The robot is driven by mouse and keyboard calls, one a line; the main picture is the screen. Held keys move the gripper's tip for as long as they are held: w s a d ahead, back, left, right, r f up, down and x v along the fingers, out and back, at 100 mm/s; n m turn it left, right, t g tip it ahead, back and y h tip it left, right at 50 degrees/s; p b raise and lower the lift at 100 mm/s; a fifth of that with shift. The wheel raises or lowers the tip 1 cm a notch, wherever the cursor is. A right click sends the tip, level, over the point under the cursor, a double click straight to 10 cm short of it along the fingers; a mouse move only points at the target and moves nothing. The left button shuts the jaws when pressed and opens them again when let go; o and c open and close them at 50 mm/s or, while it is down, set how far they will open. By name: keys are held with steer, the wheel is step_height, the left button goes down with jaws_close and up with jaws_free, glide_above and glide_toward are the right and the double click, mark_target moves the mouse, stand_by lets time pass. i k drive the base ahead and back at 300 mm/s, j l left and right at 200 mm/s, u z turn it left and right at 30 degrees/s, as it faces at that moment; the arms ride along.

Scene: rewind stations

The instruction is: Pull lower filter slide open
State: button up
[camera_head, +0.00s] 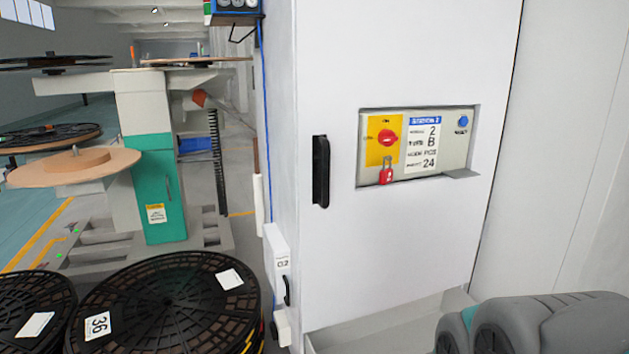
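A tall white cabinet (410,245) stands in the middle, with its door shut and a black vertical handle (321,171) on the door's left side. On the cabinet's narrow left side sits a small white box (277,245) with a printed label and a dark curved handle (287,290) at its lower end. A second small white piece (283,327) is lower down, with a dark part beside it. I cannot tell for sure which of these is the lower filter slide or whether it is open. My gripper is not in view; grey and teal arm parts of mine show at the lower right.
Black slotted reels (170,300) lie stacked at the lower left, close to the cabinet's side. A teal and white stand (160,190) with wide discs is behind them. A recessed panel (418,145) with a red switch and padlock is in the door.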

mark_target(282, 258)
steer(key=z, duration=0.9)
steer(key=u, duration=1.45)
